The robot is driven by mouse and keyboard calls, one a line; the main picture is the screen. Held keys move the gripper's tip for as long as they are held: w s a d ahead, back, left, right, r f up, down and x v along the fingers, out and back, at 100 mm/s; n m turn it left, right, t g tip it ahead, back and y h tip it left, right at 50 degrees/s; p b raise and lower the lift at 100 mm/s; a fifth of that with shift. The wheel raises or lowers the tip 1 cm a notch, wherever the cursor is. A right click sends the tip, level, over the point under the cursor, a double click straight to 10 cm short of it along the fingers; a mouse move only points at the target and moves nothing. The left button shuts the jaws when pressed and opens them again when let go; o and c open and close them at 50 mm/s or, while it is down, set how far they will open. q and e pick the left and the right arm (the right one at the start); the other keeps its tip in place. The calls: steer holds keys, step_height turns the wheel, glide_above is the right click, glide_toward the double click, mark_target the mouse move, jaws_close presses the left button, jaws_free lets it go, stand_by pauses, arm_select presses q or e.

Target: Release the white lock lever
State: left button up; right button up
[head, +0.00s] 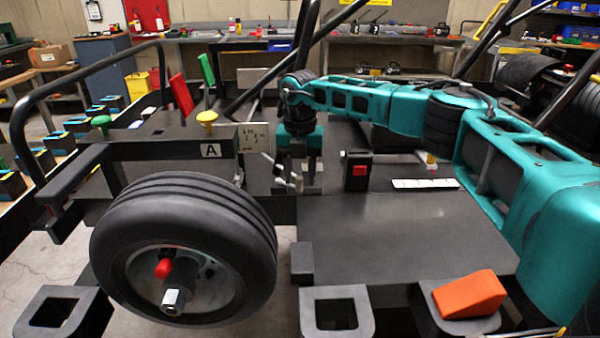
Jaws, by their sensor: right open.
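My right arm reaches in from the right, and its gripper (298,188) points down over the dark kart deck. Its two fingers are apart. A thin whitish lever (281,173) shows at the left side of the fingers, slanting down toward them. I take it for the white lock lever. The fingers partly cover it, and I cannot tell whether they touch it. My left gripper is not in view.
A wheel (183,248) with a red knob stands at the front left. A black box with a red button (359,171) stands right of the gripper. An orange wedge (469,294) lies at the front right. The dark deck plate (405,235) is bare.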

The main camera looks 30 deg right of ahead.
mark_target(300, 177)
step_height(300, 177, up, 13)
steer(key=shift+p, duration=0.4)
steer(key=shift+f, duration=0.15)
